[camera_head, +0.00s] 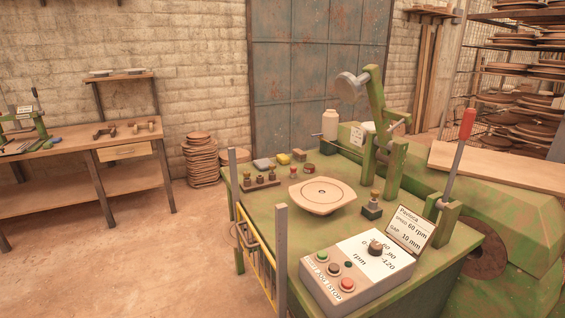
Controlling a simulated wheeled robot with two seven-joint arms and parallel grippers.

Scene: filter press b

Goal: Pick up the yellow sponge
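A small yellow block, which looks like the yellow sponge (283,158), lies near the far left part of the green machine table (262,213). A grey block (263,164) lies just left of it, and a small brownish block (299,155) stands just right of it. The yellow block is small in the picture, so its texture cannot be made out. Neither of my grippers shows in the head view.
A control box (357,271) fills the front. Posts (281,255) and a yellow guard (256,262) line the left edge. Open floor (140,265) lies left.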

